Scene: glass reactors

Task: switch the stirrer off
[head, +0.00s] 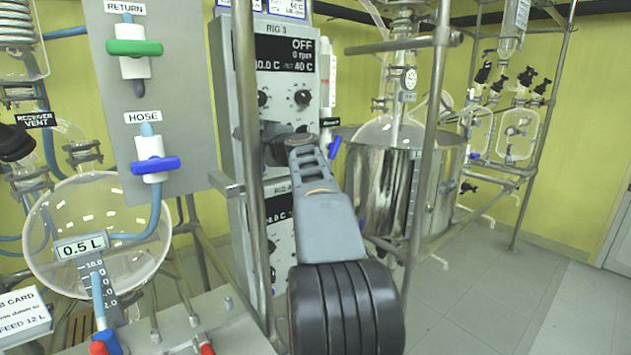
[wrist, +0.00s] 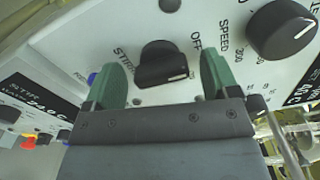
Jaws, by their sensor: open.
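In the wrist view, the black stirrer knob (wrist: 163,62) sits on a pale panel, with lettering starting "STIR" and the word "OFF" beside it. A white mark shows on its lower right part. My gripper (wrist: 160,78) is open, with one green finger on each side of the knob; I cannot tell whether they touch it. In the head view, my gripper (head: 290,150) is at the rig 3 panel (head: 303,110) and hides the stirrer knob. The rig 3 display (head: 285,53) reads OFF, 0 rpm and 40 C.
The speed knob (wrist: 281,28) is right of the stirrer knob in the wrist view. A vertical metal pole (head: 247,130) stands close left of my arm. A steel vessel (head: 385,185) stands behind on the right. Floor (head: 480,290) is clear at right.

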